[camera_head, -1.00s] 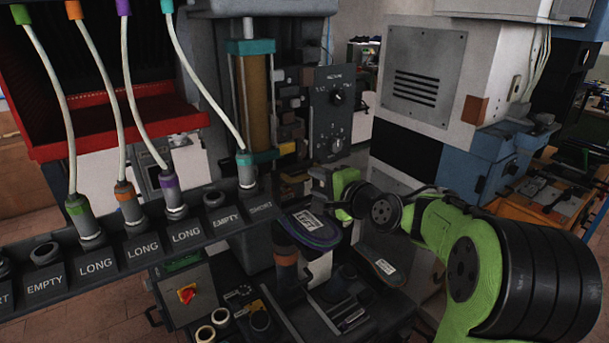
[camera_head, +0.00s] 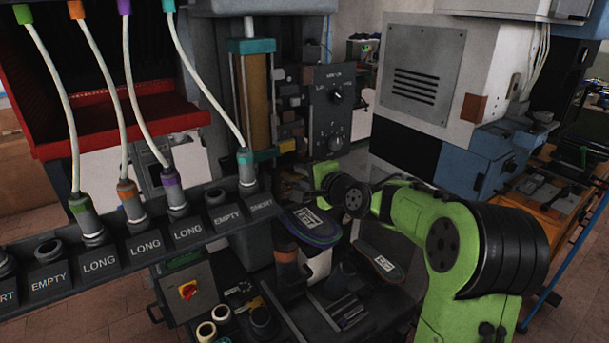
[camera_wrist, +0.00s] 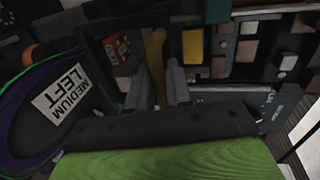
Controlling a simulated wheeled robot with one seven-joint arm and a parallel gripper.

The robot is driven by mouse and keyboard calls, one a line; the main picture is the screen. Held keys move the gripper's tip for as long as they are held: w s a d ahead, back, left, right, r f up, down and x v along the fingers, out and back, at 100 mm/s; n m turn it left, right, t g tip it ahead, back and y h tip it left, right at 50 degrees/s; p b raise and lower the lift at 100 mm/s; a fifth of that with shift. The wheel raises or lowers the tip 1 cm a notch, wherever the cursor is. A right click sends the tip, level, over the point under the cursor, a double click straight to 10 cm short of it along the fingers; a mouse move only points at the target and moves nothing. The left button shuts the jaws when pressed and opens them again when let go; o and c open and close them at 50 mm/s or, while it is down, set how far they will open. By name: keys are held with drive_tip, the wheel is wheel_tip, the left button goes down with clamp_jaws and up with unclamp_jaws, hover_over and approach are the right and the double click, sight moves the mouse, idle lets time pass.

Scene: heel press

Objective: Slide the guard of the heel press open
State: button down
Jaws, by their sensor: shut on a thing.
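The heel press has a brass-coloured cylinder with teal ends (camera_head: 257,95) and a dark control panel (camera_head: 335,108) in the head view. In the wrist view my gripper (camera_wrist: 160,92) is shut on a yellow upright bar (camera_wrist: 157,55), which looks like the handle of the guard. The bar runs up between my two grey fingers. A dark frame edge shows just left of the bar; I cannot tell how far the guard stands open. In the head view my green arm reaches in from the right, and my fingertips are not clear against the dark press.
A shoe (camera_head: 308,228) on an upright support stands just below my wrist; its "MEDIUM LEFT" label (camera_wrist: 60,95) shows close by in the wrist view. Another shoe (camera_head: 380,262) lies to the right. A rack of labelled sockets with hoses (camera_head: 140,245) crosses the left front.

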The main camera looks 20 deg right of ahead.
drive_tip(key=shift+r, duration=0.1)
wheel_tip(320, 180, up, 10)
drive_tip(key=p, duration=0.7)
drive_tip(key=c, duration=1.2)
unclamp_jaws()
drive_tip(key=shift+f, duration=0.25)
drive_tip(key=b+v, duration=0.2)
drive_tip(key=v, duration=1.3)
drive_tip(key=shift+s+d+r, duration=0.1)
drive_tip(key=shift+s+r, duration=0.1)
drive_tip(key=shift+s, duration=0.15)
